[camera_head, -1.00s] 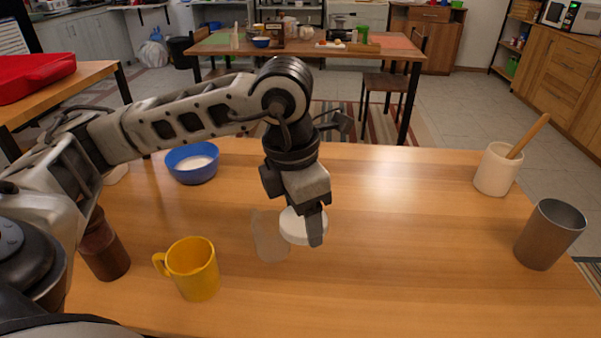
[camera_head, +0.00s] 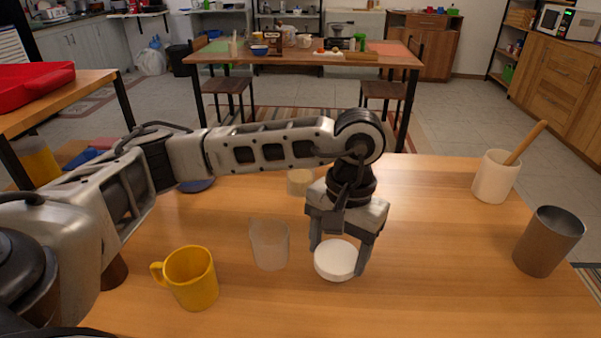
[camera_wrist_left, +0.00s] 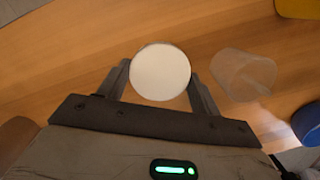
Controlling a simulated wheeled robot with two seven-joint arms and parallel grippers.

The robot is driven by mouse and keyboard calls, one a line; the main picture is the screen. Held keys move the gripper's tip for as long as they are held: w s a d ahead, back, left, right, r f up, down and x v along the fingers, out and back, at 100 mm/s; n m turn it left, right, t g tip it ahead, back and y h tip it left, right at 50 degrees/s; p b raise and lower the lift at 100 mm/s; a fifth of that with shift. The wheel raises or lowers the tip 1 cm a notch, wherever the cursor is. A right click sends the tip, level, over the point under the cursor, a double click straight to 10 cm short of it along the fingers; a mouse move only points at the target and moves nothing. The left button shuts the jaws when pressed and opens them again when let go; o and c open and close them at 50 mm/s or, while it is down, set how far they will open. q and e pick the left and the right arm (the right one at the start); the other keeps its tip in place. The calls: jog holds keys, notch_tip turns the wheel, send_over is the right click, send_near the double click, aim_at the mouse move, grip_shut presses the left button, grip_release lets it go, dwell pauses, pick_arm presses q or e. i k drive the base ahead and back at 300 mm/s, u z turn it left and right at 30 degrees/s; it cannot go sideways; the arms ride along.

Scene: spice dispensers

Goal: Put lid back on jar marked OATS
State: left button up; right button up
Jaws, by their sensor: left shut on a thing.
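A round white lid (camera_head: 336,261) is between the two fingers of my left gripper (camera_head: 339,254), which is shut on it. The lid lies roughly flat, and I cannot tell its height above the table. In the left wrist view the lid (camera_wrist_left: 160,72) fills the gap between the fingertips. No OATS marking can be read in any view. A cream round-topped thing (camera_head: 300,182) stands behind my left wrist, partly hidden. A dark brown jar (camera_head: 114,272) at the left is mostly hidden by my arm. My right gripper is not in view.
A translucent cup (camera_head: 269,245) stands just left of the lid, with a yellow mug (camera_head: 190,278) further left. A blue bowl (camera_head: 197,185) is mostly hidden behind my arm. A white crock (camera_head: 495,178) and a metal cup (camera_head: 548,241) stand right. The table between is clear.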

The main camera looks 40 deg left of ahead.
aim_at(299, 180)
jog(key=k, duration=1)
jog(key=z, duration=0.55)
jog(key=i, duration=0.75)
jog(key=u, duration=2.45)
